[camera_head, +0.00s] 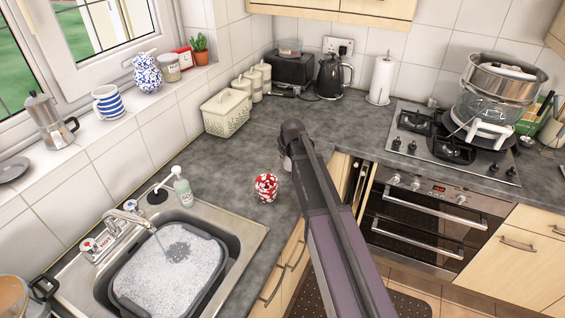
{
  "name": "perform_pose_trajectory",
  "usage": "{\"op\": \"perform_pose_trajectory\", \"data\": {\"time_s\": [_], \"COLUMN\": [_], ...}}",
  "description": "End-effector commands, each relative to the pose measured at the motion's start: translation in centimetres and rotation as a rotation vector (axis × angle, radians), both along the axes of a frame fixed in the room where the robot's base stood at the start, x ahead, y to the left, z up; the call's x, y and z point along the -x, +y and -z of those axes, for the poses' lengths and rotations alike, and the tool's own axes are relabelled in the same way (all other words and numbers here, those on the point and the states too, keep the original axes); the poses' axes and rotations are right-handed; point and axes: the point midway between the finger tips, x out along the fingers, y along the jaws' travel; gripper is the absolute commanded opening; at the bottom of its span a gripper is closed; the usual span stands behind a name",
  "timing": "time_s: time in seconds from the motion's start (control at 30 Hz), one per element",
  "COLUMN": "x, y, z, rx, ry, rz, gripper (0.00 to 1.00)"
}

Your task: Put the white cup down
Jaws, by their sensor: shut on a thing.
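My gripper (285,150) is at the end of my arm, over the grey worktop near the inner corner. It is shut on the white cup (287,164), of which only a small pale part shows at the gripper's left side. My own arm hides the rest of the cup and most of the fingers. I cannot tell whether the cup touches the worktop (235,165).
A red-and-white patterned cup (265,187) stands on the worktop, left of and nearer than my gripper. A soapy sink basin (170,270) and soap bottle (182,188) are at left. A kettle (332,77) and hob (455,145) are behind. Worktop around the patterned cup is clear.

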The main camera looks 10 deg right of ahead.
Motion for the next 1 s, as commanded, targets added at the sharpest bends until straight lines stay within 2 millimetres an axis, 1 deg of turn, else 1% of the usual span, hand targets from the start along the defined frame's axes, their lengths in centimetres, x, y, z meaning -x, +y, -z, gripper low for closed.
{"op": "perform_pose_trajectory", "data": {"time_s": [0.03,0.1,0.5,0.67,0.7,0.77,1.0], "x": [-0.6,-0.9,-1.0,-2.3,-2.7,-2.3,-2.2], "y": [0.0,0.1,0.1,0.2,0.3,0.2,0.3], "z": [0.1,0.1,0.1,0.2,0.3,1.1,3.2], "rx": [0.000,0.000,0.000,0.000,0.000,0.000,0.000], "ry": [0.000,0.000,-0.001,-0.001,-0.001,0.000,-0.001], "rz": [0.000,0.000,-0.001,-0.001,-0.001,-0.001,-0.002], "gripper": [0.00,0.00,0.00,0.00,0.00,0.00,0.00]}}
